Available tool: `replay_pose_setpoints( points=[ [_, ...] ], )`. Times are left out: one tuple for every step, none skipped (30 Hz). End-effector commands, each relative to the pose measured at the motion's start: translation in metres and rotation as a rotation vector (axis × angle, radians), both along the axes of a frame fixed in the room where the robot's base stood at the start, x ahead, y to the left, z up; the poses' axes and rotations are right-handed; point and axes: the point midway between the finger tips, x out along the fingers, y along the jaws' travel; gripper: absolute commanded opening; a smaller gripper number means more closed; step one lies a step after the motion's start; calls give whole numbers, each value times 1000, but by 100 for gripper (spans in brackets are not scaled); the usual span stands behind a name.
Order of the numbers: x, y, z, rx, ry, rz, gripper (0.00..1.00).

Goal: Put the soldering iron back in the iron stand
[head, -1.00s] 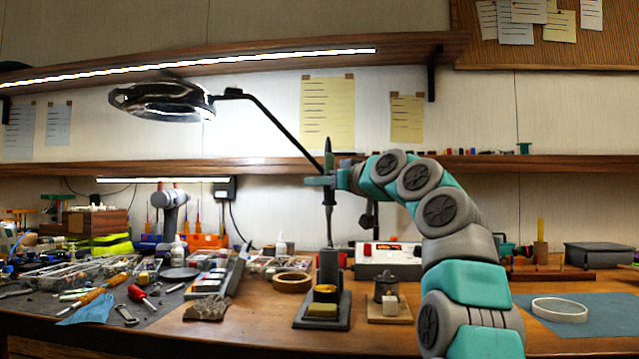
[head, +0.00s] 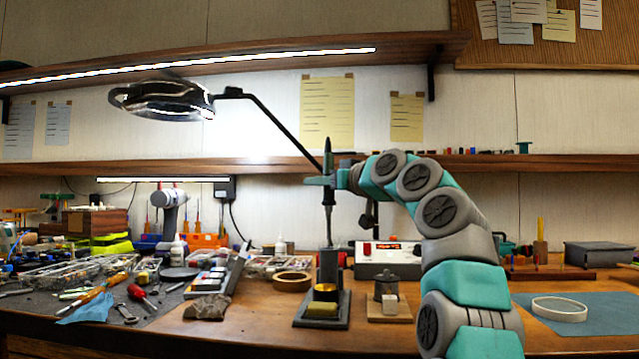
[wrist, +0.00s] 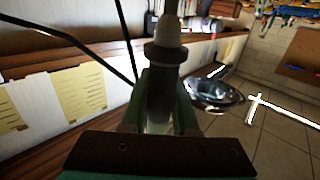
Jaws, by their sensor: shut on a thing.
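The soldering iron (head: 328,218) is held upright, tip down, in my gripper (head: 320,181). My gripper is shut on its handle, which also fills the middle of the wrist view (wrist: 165,70). The iron stand (head: 329,267) is on the bench directly below, with a dark upright holder, a brass-coloured cup (head: 325,291) and a yellowish sponge (head: 321,309) on its base. The iron's lower end meets the top of the holder in the head view. I cannot tell how far it is inside.
A soldering station with a red display (head: 388,257) stands behind the stand, to the right. A small pot on a wooden block (head: 388,309) is close on the right. A tape ring (head: 292,281) lies to the left. The magnifier lamp (head: 165,103) hangs above left.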

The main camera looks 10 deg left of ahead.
Motion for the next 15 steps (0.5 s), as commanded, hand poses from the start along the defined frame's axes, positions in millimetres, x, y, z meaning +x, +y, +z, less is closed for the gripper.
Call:
replay_pose_setpoints(
  points=[
    [0,0,-1,0,0,0,0],
    [0,0,-2,0,0,0,0],
    [0,0,-3,0,0,0,0],
    [0,0,-4,0,0,0,0],
    [0,0,-5,0,0,0,0],
    [0,0,-6,0,0,0,0],
    [0,0,-7,0,0,0,0],
    [0,0,-8,0,0,0,0],
    [0,0,-9,0,0,0,0],
    [0,0,-10,0,0,0,0],
    [0,0,-11,0,0,0,0],
    [0,0,-12,0,0,0,0],
    [0,0,-13,0,0,0,0],
    [0,0,-13,0,0,0,0],
    [0,0,-14,0,0,0,0]
  ],
)
